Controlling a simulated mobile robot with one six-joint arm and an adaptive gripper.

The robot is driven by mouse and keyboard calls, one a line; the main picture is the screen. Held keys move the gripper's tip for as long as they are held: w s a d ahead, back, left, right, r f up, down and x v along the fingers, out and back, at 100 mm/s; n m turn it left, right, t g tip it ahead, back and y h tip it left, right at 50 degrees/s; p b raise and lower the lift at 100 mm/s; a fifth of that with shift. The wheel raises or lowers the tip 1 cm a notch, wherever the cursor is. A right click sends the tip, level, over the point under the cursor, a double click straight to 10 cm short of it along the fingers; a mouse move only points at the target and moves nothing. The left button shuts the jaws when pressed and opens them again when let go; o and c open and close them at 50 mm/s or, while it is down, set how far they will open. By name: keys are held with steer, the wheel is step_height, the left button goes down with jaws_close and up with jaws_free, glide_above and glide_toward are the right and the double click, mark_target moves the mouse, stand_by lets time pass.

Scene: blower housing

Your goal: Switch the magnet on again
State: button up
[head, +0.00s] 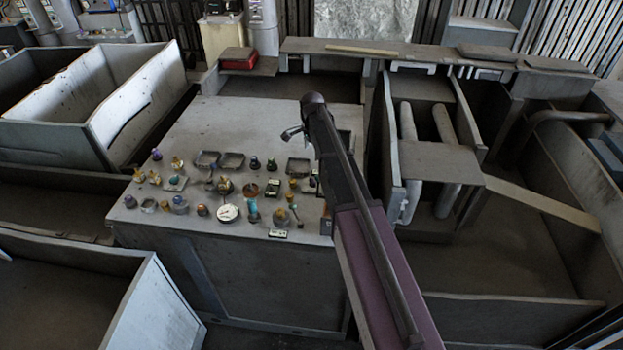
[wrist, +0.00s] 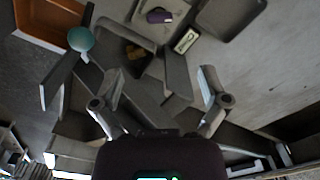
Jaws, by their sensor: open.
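The control bench (head: 270,110) carries many small knobs, buttons and gauges near its front edge. I cannot tell which of them is the magnet's switch. My gripper (head: 291,133) is over the right part of the bench top, behind the main group of controls, and its fingers look small there. In the wrist view my gripper (wrist: 142,82) is open, with no object seen between its fingers. Beyond it are a teal round knob (wrist: 81,39) by an orange-brown tray, a purple knob (wrist: 159,15) on a grey plate and a small pale-framed meter (wrist: 186,40).
A white round gauge (head: 228,212) sits at the bench's front. Shallow square trays (head: 207,160) lie behind the knobs. Open-topped bins (head: 95,100) stand to the left. Pipes (head: 448,150) and a plank (head: 540,203) lie to the right. The bench's back half is mostly clear.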

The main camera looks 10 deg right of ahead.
mark_target(312, 180)
steer(key=shift+f, duration=0.15)
step_height(312, 180, down, 14)
steer(key=b, duration=1.3)
steer(key=shift+r+b, duration=0.25)
steer(key=shift+b, duration=0.15)
stand_by(0.4)
steer(key=c, duration=1.2)
